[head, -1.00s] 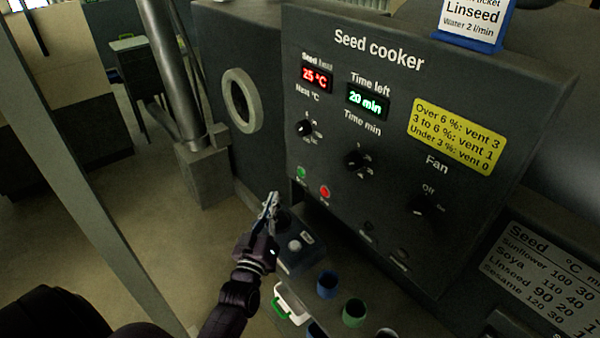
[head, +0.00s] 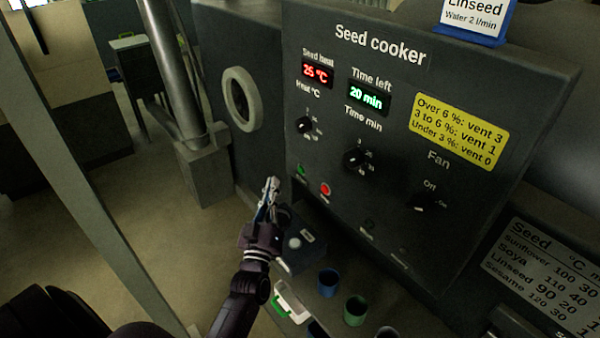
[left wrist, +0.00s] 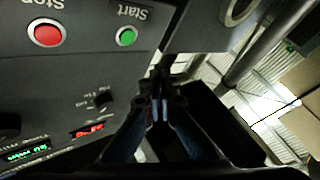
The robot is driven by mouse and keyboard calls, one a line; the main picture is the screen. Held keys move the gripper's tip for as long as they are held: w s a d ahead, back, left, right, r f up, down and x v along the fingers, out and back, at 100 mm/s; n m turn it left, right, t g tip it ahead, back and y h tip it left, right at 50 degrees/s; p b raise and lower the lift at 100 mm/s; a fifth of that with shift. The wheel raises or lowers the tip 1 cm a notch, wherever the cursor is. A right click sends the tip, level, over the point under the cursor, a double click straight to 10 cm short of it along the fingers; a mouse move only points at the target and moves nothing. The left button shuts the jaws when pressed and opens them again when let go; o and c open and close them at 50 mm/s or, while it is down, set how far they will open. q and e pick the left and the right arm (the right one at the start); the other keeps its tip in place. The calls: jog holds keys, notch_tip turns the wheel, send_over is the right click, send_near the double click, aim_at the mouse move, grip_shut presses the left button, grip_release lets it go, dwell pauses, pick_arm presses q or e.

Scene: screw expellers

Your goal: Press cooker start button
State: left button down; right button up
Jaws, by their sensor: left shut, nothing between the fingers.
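The seed cooker panel (head: 470,95) faces me, with red "25 °C" and green "20 min" displays. The green start button (head: 301,170) is low on its left side, and the red stop button (head: 325,189) is just right of it. In the left wrist view the panel appears upside down, with the green button (left wrist: 126,37) labelled "Start" and the red button (left wrist: 47,33) labelled "Stop". My left gripper (head: 271,184) is shut and empty. In the head view its tips appear left of and slightly below the start button, apart from it. My right gripper is not in view.
Below the panel are a dark box with a white knob (head: 294,243), a blue cup (head: 328,283), a green cup (head: 355,310) and a white-and-green item (head: 292,302). A yellow vent label (head: 459,133) and a fan knob (head: 419,205) are on the panel. A metal pipe (head: 172,70) stands at left.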

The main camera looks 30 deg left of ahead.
aim_at(301, 170)
pick_arm(q)
jog(key=shift+w+d+b, duration=0.25)
jog(key=shift+w+d, duration=0.15)
jog(key=shift+w, duration=0.5)
jog(key=shift+w+d+b, duration=0.3)
jog(key=shift+w+d, duration=0.05)
jog(key=shift+w, duration=0.55)
jog(key=shift+w+d+b, duration=0.25)
jog(key=shift+w+d, duration=0.15)
jog(key=shift+w, duration=0.5)
jog(key=shift+w, duration=0.15)
jog(key=shift+w+d, duration=0.15)
jog(key=shift+w, duration=0.1)
jog(key=shift+w+d+b, duration=0.15)
jog(key=shift+w+b, duration=0.15)
jog(key=shift+w, duration=0.1)
jog(key=shift+s, duration=0.2)
jog(key=shift+s+a+p, duration=0.3)
jog(key=shift+s+p, duration=0.05)
jog(key=shift+s, duration=0.3)
